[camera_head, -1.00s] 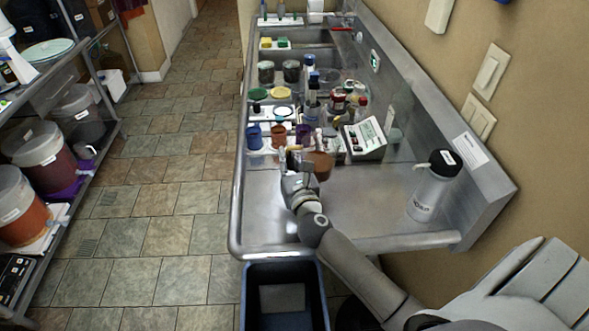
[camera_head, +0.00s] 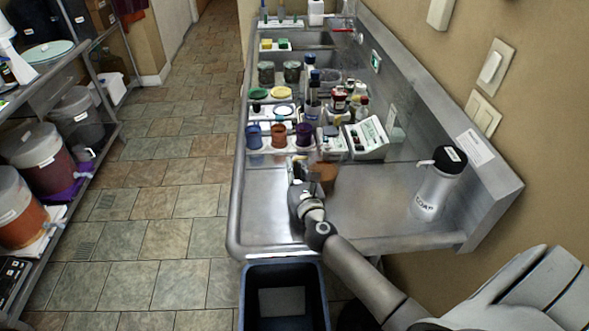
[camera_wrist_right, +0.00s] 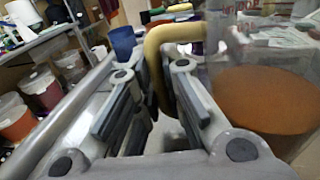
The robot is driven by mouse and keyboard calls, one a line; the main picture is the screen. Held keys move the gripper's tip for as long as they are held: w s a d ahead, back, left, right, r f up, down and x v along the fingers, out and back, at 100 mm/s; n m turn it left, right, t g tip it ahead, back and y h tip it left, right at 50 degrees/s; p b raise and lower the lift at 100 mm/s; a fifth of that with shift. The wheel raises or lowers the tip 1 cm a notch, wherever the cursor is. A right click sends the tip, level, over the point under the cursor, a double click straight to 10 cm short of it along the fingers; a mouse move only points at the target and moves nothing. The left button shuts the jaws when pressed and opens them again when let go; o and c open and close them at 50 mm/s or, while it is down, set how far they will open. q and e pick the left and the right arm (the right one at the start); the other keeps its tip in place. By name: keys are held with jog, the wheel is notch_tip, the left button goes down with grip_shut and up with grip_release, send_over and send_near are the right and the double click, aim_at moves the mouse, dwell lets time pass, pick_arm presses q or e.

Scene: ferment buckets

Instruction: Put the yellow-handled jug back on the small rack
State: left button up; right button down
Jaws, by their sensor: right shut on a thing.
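The jug is clear, with an orange-brown content (camera_head: 325,174) and a yellow handle (camera_wrist_right: 160,58). In the right wrist view, its body (camera_wrist_right: 262,98) fills the right side. My right gripper (camera_head: 298,172) is shut on the handle, with the jug to the right of the fingers. The jug is over the near part of the steel counter; I cannot tell how high. A low white rack (camera_head: 262,150) just beyond it carries a blue cup (camera_head: 253,136), an orange cup (camera_head: 279,136) and a purple cup (camera_head: 304,135). My left gripper is not in view.
A white scale-like device (camera_head: 367,138) and several small bottles stand behind the jug. A white pump bottle (camera_head: 437,184) stands at the right by the wall. The near counter (camera_head: 265,205) is bare on both sides of my arm. A dark bin (camera_head: 284,270) is below the front edge.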

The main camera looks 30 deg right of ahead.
jog(key=c, duration=1.6)
grip_release()
jog(key=shift+o, duration=0.3)
jog(key=shift+s+r, duration=0.1)
